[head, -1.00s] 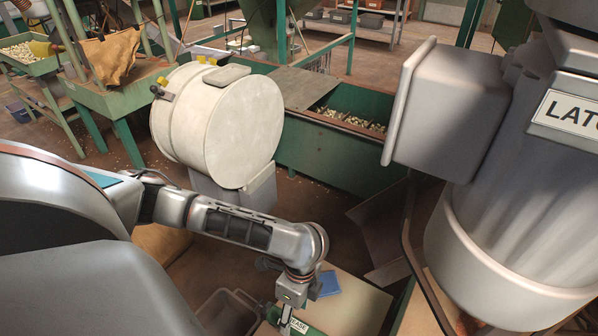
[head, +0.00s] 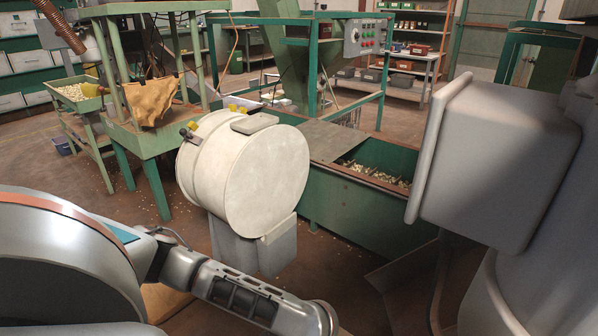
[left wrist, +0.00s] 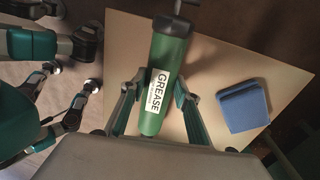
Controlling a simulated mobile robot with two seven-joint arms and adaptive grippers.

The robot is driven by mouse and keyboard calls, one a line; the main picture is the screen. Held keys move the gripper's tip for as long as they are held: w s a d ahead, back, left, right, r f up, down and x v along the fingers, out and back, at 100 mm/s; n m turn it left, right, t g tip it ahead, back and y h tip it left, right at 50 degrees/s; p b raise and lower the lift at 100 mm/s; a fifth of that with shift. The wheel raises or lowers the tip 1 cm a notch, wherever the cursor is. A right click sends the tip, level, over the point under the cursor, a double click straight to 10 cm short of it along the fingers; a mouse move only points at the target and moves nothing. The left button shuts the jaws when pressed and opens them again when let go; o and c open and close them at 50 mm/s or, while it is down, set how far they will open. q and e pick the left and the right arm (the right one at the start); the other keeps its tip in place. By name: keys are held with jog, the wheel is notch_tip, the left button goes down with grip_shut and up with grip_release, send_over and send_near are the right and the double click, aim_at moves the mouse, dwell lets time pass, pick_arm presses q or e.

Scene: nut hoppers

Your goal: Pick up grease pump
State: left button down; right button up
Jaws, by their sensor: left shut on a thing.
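The grease pump (left wrist: 165,85) is a green cylinder with a white "GREASE" label and a dark top end, seen in the left wrist view. My left gripper (left wrist: 158,88) has one finger on each side of its body and is shut on it. The pump is over a tan tabletop (left wrist: 220,60); I cannot tell whether it touches the top. In the head view the pump and left gripper are out of frame, with only my left arm at the bottom. My right gripper is in neither view.
A blue folded cloth or pad (left wrist: 243,105) lies right of the pump on the tabletop. In the head view, a pale drum (head: 262,165) stands ahead, with a green hopper bin (head: 360,205) behind it to the right. A green stand (head: 150,130) is at left.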

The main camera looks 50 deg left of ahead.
pick_arm(q)
jog(key=shift+r, duration=0.1)
jog(key=shift+w+r, duration=0.15)
jog(key=shift+r, duration=0.35)
notch_tip(320, 180, up, 19)
jog(key=p, duration=1)
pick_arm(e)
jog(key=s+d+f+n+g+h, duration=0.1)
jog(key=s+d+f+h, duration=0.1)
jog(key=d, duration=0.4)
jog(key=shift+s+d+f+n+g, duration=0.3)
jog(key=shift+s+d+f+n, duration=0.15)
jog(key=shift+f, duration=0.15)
pick_arm(q)
jog(key=c, duration=2.3)
grip_release()
grip_shut()
jog(key=shift+s+f, duration=0.1)
jog(key=shift+s, duration=0.1)
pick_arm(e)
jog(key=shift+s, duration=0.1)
